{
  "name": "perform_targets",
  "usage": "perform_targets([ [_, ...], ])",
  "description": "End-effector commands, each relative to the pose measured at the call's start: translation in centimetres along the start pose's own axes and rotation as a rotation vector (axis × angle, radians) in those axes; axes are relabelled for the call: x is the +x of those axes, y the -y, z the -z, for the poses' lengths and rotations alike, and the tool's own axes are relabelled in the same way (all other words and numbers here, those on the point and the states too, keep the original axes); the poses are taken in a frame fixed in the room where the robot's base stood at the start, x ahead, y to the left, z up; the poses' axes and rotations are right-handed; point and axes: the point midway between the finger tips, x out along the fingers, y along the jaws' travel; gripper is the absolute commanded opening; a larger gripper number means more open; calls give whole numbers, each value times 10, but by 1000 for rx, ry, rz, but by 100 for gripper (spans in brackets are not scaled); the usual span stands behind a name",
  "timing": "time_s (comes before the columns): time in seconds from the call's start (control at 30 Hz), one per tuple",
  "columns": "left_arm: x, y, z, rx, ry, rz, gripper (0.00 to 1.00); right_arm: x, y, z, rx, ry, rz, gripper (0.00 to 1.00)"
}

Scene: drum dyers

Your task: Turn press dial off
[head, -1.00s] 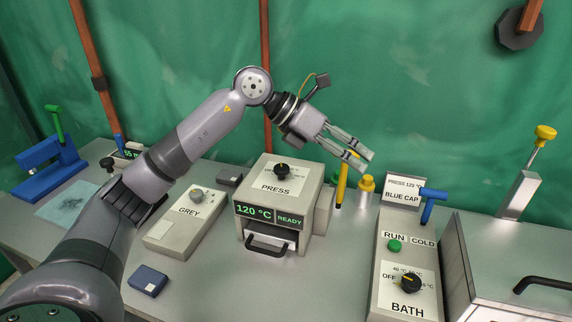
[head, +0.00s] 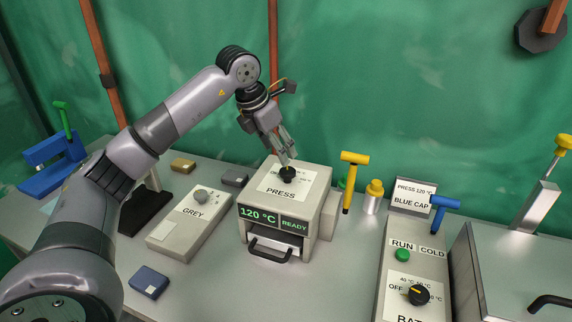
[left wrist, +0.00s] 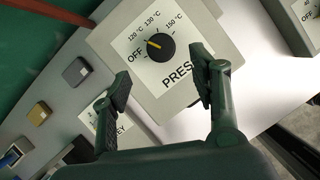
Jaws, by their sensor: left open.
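The press (head: 318,190) is a pale box with a lit display reading 120 °C and READY. Its black dial (head: 287,175) is on top, and the left wrist view shows the dial (left wrist: 160,47) with a yellow pointer aimed up-left, near the 120 °C mark and above OFF. My left gripper (head: 287,158) points down just above the dial. In the left wrist view my left gripper (left wrist: 162,78) is open and empty, with the dial just beyond the gap between its fingers. I cannot tell any contact. My right gripper is not in view.
A GREY box with a knob (head: 190,225) stands left of the press. A yellow-handled tool (head: 353,170) and yellow-capped bottle (head: 373,195) stand to the right. The BATH panel (head: 408,285) with its own dial is further right. A blue block (head: 148,282) lies in front.

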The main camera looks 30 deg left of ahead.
Motion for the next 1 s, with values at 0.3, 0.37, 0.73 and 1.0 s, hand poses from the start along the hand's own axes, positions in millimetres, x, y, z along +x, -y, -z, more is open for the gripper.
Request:
perform_targets([
  [0.3,60,1,-1,0,-2,2,55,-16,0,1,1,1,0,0],
  [0.37,68,1,-1,0,-1,3,55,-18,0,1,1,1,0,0],
  [0.73,82,0,0,1,1,1,55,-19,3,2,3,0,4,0],
  [1.0,82,1,0,1,1,1,43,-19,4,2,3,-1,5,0],
])
